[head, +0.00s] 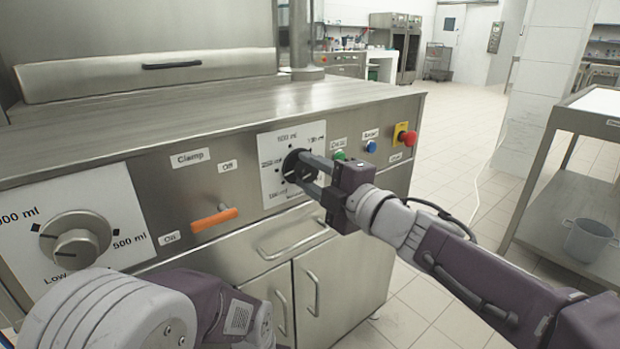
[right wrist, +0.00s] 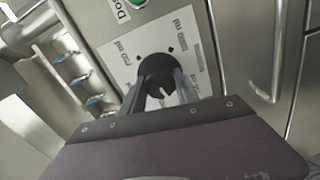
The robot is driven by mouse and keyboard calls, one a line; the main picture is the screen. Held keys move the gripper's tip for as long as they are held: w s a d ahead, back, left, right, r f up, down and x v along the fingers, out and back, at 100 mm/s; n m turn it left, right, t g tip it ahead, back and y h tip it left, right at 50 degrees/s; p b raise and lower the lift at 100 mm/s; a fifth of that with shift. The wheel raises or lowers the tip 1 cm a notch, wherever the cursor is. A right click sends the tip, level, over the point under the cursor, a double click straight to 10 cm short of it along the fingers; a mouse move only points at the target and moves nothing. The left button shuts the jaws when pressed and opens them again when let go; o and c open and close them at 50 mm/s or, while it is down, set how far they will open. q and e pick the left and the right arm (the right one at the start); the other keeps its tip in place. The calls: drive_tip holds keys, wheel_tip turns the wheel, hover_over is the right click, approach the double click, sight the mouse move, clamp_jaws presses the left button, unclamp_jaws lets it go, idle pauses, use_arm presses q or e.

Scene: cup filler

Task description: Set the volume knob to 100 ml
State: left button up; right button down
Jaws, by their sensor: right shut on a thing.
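A black round volume knob (head: 293,160) sits on a white dial plate (head: 272,187) on the steel machine's front, right of the clamp lever. The plate has printed ml marks; one at the top looks like 100 ml, but the print is small. My right gripper (head: 306,172) reaches in from the right and is shut on the knob, hiding part of it. In the right wrist view, the knob (right wrist: 157,68) lies between the two fingers. The pointer's exact setting cannot be read. My left arm shows at the lower left; its gripper is out of view.
A larger dial (head: 76,241) is at the far left. An orange clamp lever (head: 214,219) is between the dials. Green (head: 339,155) and blue (head: 371,146) buttons and a red stop button (head: 409,138) are close right of the knob. A steel cart (head: 560,205) stands at right.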

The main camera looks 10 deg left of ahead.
drive_tip(key=n+b, duration=0.1)
drive_tip(key=n, duration=0.3)
drive_tip(key=shift+f, duration=0.15)
drive_tip(key=shift+n+b, duration=0.65)
drive_tip(key=shift+n, duration=0.75)
drive_tip(key=c, duration=0.9)
unclamp_jaws()
